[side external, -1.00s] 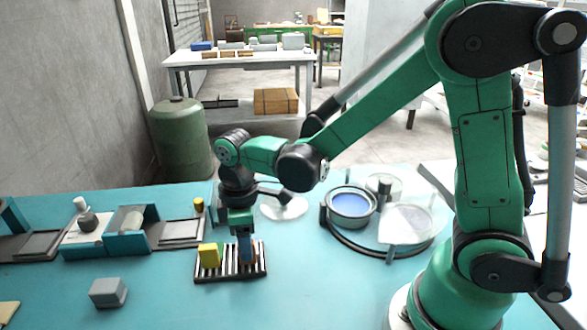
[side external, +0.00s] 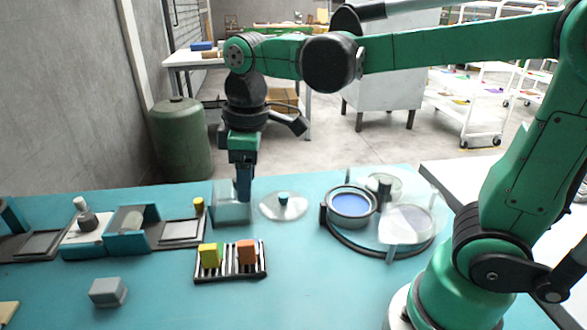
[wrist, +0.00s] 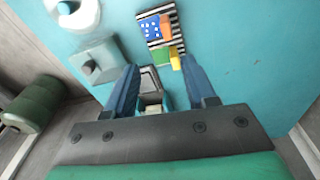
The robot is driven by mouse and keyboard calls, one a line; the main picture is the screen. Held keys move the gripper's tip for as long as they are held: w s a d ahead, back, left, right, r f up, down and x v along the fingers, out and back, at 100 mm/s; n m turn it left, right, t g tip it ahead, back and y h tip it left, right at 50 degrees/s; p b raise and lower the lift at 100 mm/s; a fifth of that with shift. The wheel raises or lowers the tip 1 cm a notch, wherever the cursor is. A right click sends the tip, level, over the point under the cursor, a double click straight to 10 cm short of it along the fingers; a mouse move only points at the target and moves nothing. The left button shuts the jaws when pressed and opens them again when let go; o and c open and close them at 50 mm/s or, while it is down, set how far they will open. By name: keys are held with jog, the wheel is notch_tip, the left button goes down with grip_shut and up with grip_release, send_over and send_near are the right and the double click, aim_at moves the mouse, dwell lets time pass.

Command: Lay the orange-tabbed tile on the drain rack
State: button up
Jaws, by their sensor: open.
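The drain rack (side external: 232,275), striped black and white, lies on the teal table. The orange-tabbed tile (side external: 247,251) stands on its right part, with a yellow-tabbed tile (side external: 209,255) on its left part. In the wrist view, the rack (wrist: 175,17) holds the orange tab (wrist: 166,27) beside a blue face with white dots, and the yellow tab (wrist: 174,60) beside a green face. My gripper (side external: 244,198) hangs above and behind the rack, apart from the tiles. In the wrist view, my gripper (wrist: 159,66) shows its blue fingers apart with nothing between them.
A pale teal box (side external: 230,206) stands close behind my gripper. A clear disc with a blue knob (side external: 283,206) lies to its right, then a round stand with a blue-filled dish (side external: 350,204). A grey block (side external: 108,292) sits front left. The table before the rack is clear.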

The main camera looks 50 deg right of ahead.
jog(key=s+d+f+m+t, duration=0.3)
jog(key=s+d+m+t, duration=0.1)
jog(key=m+t, duration=0.2)
jog(key=shift+d+m, duration=0.15)
jog(key=shift+m, duration=0.65)
dwell(0.4)
